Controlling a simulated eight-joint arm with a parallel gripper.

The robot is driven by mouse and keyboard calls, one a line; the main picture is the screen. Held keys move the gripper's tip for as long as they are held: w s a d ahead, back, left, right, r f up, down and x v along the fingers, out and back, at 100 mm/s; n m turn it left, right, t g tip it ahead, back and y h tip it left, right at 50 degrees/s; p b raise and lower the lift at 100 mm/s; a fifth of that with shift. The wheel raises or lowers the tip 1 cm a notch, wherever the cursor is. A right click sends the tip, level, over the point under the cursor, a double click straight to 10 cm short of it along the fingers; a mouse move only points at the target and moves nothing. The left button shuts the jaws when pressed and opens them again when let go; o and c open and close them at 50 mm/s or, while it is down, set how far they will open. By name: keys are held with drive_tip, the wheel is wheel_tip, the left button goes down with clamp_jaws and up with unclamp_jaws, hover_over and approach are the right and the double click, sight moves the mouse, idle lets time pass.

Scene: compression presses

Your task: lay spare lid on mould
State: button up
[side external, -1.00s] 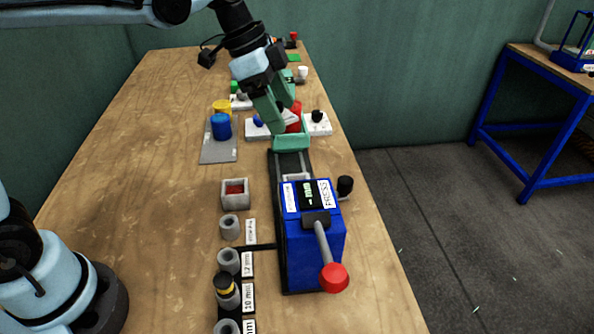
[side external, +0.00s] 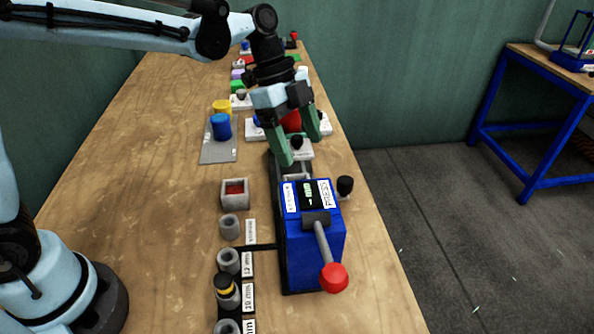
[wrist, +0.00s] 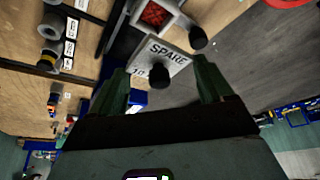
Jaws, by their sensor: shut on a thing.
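The spare lid (wrist: 168,52) is a pale square plate marked SPARE with a black knob. A grey square mould with red contents (wrist: 155,14) lies just beyond the lid in the wrist view. In the side view, a grey frame (side external: 297,176) shows on the track, partly hidden by the press.
Left of the press stand a grey square box with red inside (side external: 235,193) and several grey cylinders (side external: 229,227). A black knob (side external: 345,185) juts out right of the press. Blue and yellow cylinders (side external: 221,127) stand on a grey plate. The table's left part is clear.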

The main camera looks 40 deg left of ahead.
drive_tip(key=shift+f, duration=2.95)
drive_tip(key=shift+f, duration=0.55)
drive_tip(key=o, duration=1)
drive_tip(key=shift+c, duration=0.2)
drive_tip(key=v, duration=1.1)
drive_tip(key=s+a+f+n+t+y, duration=0.1)
drive_tip(key=s+a+n+t+y, duration=0.1)
drive_tip(key=s+n, duration=0.4)
drive_tip(key=s+a+f+n+t+y, duration=0.2)
drive_tip(key=s+a+n+t, duration=0.3)
drive_tip(key=n, duration=0.7)
drive_tip(key=shift+s+a+f+y, duration=0.2)
drive_tip(key=shift+s+a+y, duration=0.1)
drive_tip(key=shift+s+a, duration=0.35)
